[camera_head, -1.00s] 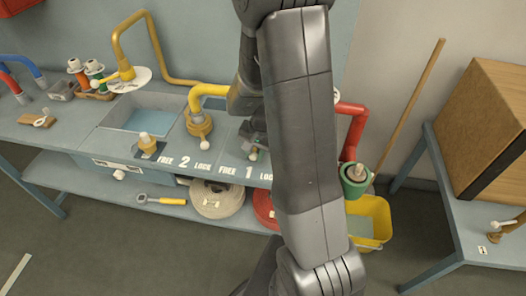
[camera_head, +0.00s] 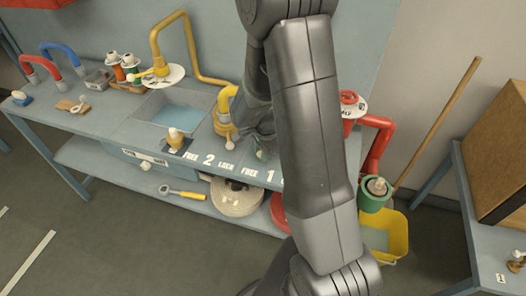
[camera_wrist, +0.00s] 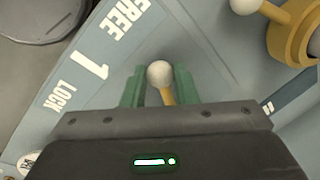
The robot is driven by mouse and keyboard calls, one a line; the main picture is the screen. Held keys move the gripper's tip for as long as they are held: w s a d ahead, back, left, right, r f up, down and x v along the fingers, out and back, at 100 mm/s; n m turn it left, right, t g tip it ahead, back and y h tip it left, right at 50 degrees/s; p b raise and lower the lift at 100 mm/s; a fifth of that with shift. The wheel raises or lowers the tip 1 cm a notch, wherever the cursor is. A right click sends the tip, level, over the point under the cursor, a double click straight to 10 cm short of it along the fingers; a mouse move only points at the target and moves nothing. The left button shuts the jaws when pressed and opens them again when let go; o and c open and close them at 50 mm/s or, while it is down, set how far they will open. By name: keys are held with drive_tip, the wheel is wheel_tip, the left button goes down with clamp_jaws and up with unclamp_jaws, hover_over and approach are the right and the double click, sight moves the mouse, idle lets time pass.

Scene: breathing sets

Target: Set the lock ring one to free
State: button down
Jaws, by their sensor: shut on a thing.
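Lock ring one's lever shows in the wrist view as a white ball (camera_wrist: 160,73) on a short yellow stem. My gripper (camera_wrist: 159,88) is shut on this lever, with its green fingers on either side of the stem. The ring itself is hidden behind my gripper. The printed label with FREE (camera_wrist: 128,16), 1 (camera_wrist: 88,62) and LOCK (camera_wrist: 62,95) lies to the left, and the ball is nearer FREE than LOCK. In the head view my gripper (camera_head: 262,152) is at the bench front, partly hidden by my arm.
Yellow lock ring two (camera_head: 225,127) with its own lever is just left of my gripper. A red pipe (camera_head: 376,145) with a green end is at right, above a yellow bucket (camera_head: 385,232).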

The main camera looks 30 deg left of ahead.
idle(0.3)
drive_tip(key=c, duration=1.1)
unclamp_jaws()
drive_tip(key=shift+c, duration=0.2)
wheel_tip(320, 180, up, 14)
drive_tip(key=s+d+b, duration=0.1)
drive_tip(key=d, duration=0.1)
drive_tip(key=shift+d+f, duration=0.15)
drive_tip(key=shift+f, duration=0.05)
drive_tip(key=f, duration=0.4)
drive_tip(key=a+f, duration=0.1)
drive_tip(key=f, duration=0.4)
drive_tip(key=w+a+f+p, duration=0.1)
drive_tip(key=f, duration=0.3)
drive_tip(key=shift+a+f, duration=0.15)
drive_tip(key=shift+f, duration=0.15)
